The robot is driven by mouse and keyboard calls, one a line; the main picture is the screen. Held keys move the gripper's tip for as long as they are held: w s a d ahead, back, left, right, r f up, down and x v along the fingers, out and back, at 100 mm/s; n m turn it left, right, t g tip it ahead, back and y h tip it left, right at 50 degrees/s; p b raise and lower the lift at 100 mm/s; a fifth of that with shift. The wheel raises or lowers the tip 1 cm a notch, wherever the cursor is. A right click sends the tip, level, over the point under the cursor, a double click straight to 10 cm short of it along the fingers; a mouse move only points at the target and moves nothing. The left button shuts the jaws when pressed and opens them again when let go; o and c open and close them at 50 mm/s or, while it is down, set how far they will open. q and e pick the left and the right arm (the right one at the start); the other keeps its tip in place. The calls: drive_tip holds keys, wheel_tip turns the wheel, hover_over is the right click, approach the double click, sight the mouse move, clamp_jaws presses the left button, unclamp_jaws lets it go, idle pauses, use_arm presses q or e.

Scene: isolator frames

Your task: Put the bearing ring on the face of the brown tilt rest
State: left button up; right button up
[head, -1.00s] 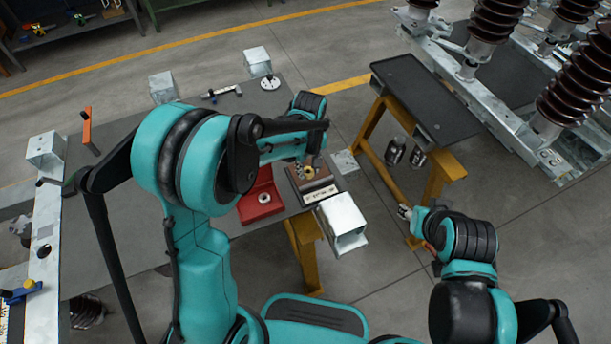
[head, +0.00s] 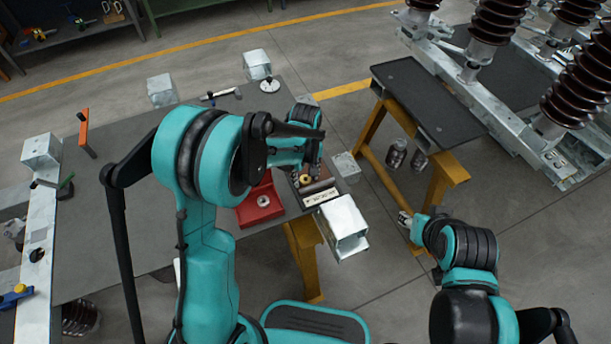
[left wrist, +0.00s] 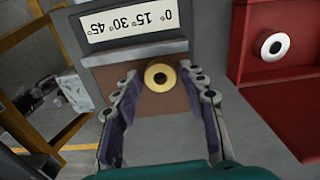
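The brown tilt rest (left wrist: 158,98) stands on the grey bench, with a white angle label (left wrist: 130,22) on its grey edge. A brass-coloured ring (left wrist: 160,77) lies against the brown face, between the fingertips of my left gripper (left wrist: 158,84). The two fingers are spread, with a small gap visible on each side of the ring. In the head view the rest (head: 300,187) and ring (head: 305,178) are partly covered by my left gripper (head: 310,172). A silver ring (left wrist: 275,47) sits in a red tray (left wrist: 245,78) beside the rest. My right gripper (head: 405,219) is away from the bench; its fingers are too small to read.
A pale metal box section (head: 343,222) stands at the bench corner near the rest. A flanged disc (head: 270,86), a caliper-like tool (head: 220,94) and an orange upright (head: 84,132) are on the bench (head: 130,160). A dark-topped stand (head: 425,100) is to the right.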

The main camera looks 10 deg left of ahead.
sight(305, 179)
use_arm(q)
drive_tip(key=shift+r, duration=0.15)
drive_tip(key=shift+r+p, duration=0.35)
wheel_tip(305, 179, up, 11)
drive_tip(key=p, duration=0.4)
drive_tip(key=s+a+r+m+t, duration=0.3)
drive_tip(key=s+r, duration=0.1)
drive_tip(key=s, duration=0.5)
drive_tip(key=s+a+r+m+t, duration=0.4)
drive_tip(key=s, duration=0.4)
drive_tip(key=shift+s+r, duration=0.35)
drive_tip(key=shift+r, duration=0.05)
